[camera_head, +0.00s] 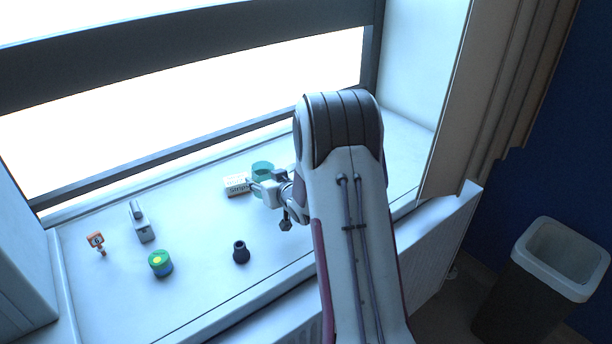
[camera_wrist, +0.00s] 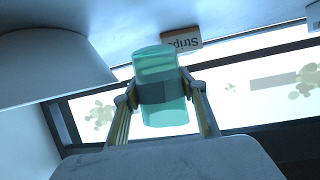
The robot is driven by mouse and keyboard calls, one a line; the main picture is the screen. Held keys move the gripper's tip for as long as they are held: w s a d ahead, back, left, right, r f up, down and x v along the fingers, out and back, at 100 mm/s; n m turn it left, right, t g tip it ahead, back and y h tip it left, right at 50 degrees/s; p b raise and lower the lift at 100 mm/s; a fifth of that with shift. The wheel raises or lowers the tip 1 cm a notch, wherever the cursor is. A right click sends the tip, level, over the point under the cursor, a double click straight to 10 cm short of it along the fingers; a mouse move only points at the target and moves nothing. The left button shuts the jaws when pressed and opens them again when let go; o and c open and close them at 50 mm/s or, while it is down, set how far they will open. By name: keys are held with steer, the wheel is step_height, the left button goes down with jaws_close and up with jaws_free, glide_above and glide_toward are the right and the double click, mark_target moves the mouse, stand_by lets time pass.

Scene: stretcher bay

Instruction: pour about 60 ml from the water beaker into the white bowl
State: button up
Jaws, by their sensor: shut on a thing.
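The water beaker is a teal, see-through cylinder (camera_head: 262,167) at the back of the sill, left of my arm. My gripper (camera_head: 266,186) is shut on it, with one finger on each side. The wrist view is turned upside down; there the beaker (camera_wrist: 158,62) stands between the fingertips (camera_wrist: 162,92) and looks about upright. I cannot tell its water level or whether its base touches the sill. A large white rounded vessel, which looks like the white bowl (camera_wrist: 50,70), fills the left of the wrist view, apart from the beaker. In the head view my arm hides it.
A "Strips" box (camera_head: 236,187) lies close beside the beaker. An orange item (camera_head: 96,241), a grey device (camera_head: 141,224), a green-and-blue tin (camera_head: 160,265) and a dark small bottle-like piece (camera_head: 241,253) stand further left. The window is behind; a bin (camera_head: 519,290) stands right.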

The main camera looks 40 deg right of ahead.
steer(key=shift+a+f, duration=0.15)
steer(key=shift+f, duration=0.35)
stand_by(0.5)
